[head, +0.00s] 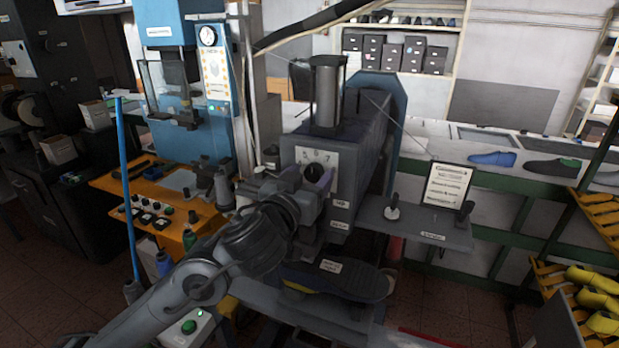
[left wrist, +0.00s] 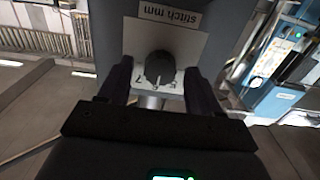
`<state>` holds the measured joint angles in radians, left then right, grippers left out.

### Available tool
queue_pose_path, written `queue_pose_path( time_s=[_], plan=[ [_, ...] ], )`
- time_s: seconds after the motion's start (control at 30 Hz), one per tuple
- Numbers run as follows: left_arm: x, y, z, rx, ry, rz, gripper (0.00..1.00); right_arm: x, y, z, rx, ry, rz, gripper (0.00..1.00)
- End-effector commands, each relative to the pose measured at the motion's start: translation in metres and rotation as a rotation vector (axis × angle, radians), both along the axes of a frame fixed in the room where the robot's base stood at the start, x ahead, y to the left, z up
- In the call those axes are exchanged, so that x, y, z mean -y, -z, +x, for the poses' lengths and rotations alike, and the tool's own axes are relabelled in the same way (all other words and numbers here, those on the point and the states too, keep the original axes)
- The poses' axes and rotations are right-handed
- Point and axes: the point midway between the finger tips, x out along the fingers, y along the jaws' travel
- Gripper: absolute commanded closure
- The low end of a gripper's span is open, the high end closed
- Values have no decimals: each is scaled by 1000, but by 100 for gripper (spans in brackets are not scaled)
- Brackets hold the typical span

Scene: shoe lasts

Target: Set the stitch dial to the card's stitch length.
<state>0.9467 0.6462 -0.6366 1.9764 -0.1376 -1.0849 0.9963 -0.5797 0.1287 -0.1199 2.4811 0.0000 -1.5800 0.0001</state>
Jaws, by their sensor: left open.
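The stitch dial (head: 314,173) is a round black knob on a pale plate on the front of the grey machine. In the left wrist view the dial (left wrist: 159,68) sits under an upside-down "stitch mm" label (left wrist: 170,13); the plate's digits are too small to read surely. My left gripper (head: 303,186) is at the dial. Its two fingers stand apart on either side of the knob, with gaps visible in the left wrist view (left wrist: 158,80). The white card (head: 447,185) stands on the grey side shelf; its lines are too blurred to read. My right gripper is out of view.
A small black-knobbed lever (head: 392,208) stands on the side shelf (head: 425,232). A dark shoe sole (head: 335,281) lies below the dial. A blue press (head: 170,90) and an orange control bench (head: 150,195) stand to the left. Shoes (head: 492,158) rest on the back counter.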

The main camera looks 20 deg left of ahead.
Motion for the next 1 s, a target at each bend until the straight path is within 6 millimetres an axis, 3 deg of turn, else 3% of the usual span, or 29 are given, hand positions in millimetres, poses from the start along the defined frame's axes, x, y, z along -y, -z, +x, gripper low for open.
queue_pose_path(
  time_s=[0.37, 0.73, 1.0],
  plan=[
    [0, 0, 4, 0, 0, 0, 36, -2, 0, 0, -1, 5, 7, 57],
    [0, 0, 4, 0, 0, 0, 92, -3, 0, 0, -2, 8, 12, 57],
    [0, 0, 4, 1, 0, 27, 92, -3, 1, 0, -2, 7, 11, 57]
  ],
)
